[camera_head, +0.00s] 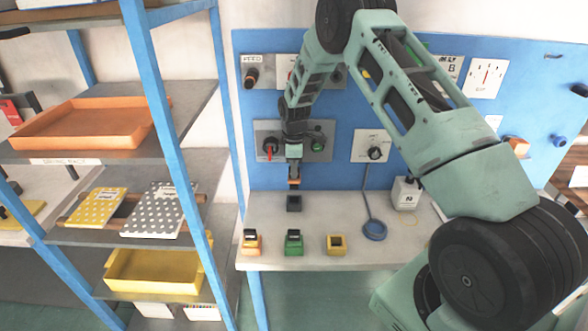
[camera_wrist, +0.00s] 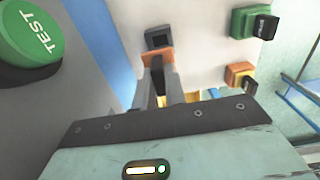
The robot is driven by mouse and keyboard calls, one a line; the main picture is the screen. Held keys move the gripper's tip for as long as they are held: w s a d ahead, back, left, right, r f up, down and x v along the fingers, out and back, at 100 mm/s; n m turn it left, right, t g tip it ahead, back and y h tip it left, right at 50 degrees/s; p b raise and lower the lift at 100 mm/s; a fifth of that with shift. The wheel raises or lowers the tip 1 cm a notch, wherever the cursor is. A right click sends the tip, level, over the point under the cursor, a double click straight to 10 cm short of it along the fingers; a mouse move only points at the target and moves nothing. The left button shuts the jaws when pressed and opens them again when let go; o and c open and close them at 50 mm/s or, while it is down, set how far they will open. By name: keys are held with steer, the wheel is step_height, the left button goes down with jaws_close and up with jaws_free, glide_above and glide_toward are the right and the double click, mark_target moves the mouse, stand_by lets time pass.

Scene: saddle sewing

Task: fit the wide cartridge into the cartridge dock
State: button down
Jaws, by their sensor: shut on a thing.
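My gripper (camera_wrist: 166,82) points down above the back of the white bench and is shut on a small orange piece, which I take to be the wide cartridge (camera_wrist: 157,57). The cartridge also shows in the head view (camera_head: 294,182) as an orange strip below the fingers. A dark square block with a hollow top, seemingly the cartridge dock (camera_head: 294,203), stands on the bench just below it. In the wrist view the dock (camera_wrist: 159,38) shows beyond the orange end. The cartridge appears apart from the dock in the head view; the exact gap is unclear.
Orange (camera_head: 250,243), green (camera_head: 293,243) and yellow (camera_head: 336,244) blocks with dark tops stand along the bench's front. A panel with a green TEST button (camera_wrist: 38,35) is close to the wrist.

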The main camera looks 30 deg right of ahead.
mark_target(294, 180)
steer(key=shift+f+b, duration=1.5)
steer(key=shift+f, duration=0.95)
steer(key=shift+f+b, duration=1.65)
steer(key=shift+f, duration=0.35)
steer(key=c, duration=1.4)
jaws_free()
steer(key=shift+o, duration=0.2)
step_height(294, 180, up, 7)
steer(key=shift+r+b, duration=0.2)
steer(key=shift+b, duration=1)
steer(key=shift+r, duration=0.1)
